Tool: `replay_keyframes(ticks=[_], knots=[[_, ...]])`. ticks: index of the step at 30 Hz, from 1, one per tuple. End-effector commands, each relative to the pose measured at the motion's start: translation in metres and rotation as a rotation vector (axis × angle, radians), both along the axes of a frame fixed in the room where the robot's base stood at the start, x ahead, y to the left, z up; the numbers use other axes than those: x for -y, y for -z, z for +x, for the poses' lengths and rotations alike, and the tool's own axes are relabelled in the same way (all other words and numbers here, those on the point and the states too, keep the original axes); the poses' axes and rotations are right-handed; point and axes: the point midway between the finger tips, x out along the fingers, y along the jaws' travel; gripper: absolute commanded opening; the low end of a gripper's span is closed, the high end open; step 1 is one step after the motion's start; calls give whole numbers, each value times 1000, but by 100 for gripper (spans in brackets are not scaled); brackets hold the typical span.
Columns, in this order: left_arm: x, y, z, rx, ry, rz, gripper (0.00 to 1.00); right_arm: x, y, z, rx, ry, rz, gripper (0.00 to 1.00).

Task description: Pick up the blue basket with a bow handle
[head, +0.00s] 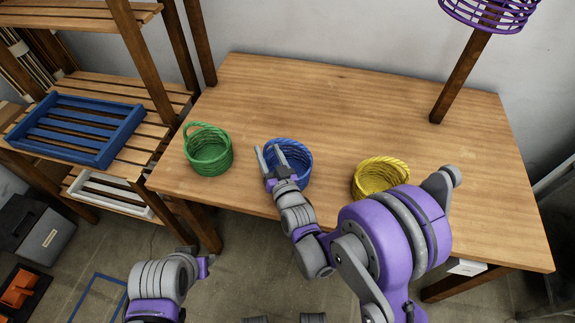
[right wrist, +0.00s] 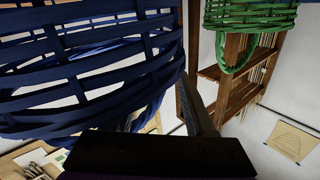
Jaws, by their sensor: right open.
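The blue basket (head: 301,152) stands on the wooden table between a green and a yellow basket. In the right wrist view the blue basket (right wrist: 90,75) is very close and fills the upper left, seen upside down. My right gripper (head: 269,152) is open at the basket's left side, its fingertips by the rim and covering part of it. One finger shows beside the basket's wall in the wrist view. I cannot tell whether the fingers touch it or straddle the rim. The bow handle is not clear.
A green basket (head: 210,155) stands to the left and a yellow basket (head: 380,174) to the right, near my right arm. A shelf at the left holds a blue slatted tray (head: 75,130). The back of the table (head: 370,105) is clear.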

Motion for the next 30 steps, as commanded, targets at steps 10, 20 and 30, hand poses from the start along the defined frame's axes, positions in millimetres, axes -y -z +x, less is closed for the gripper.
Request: replay_keyframes(ticks=[10, 20, 30], knots=[[0, -2, 0, 1, 0, 0, 41, -4, 0, 14, 0, 0, 1, 51], [0, -2, 0, 1, 0, 0, 41, -4, 0, 14, 0, -1, 1, 0], [0, -2, 0, 1, 0, 0, 41, -4, 0, 14, 0, -1, 1, 0]])
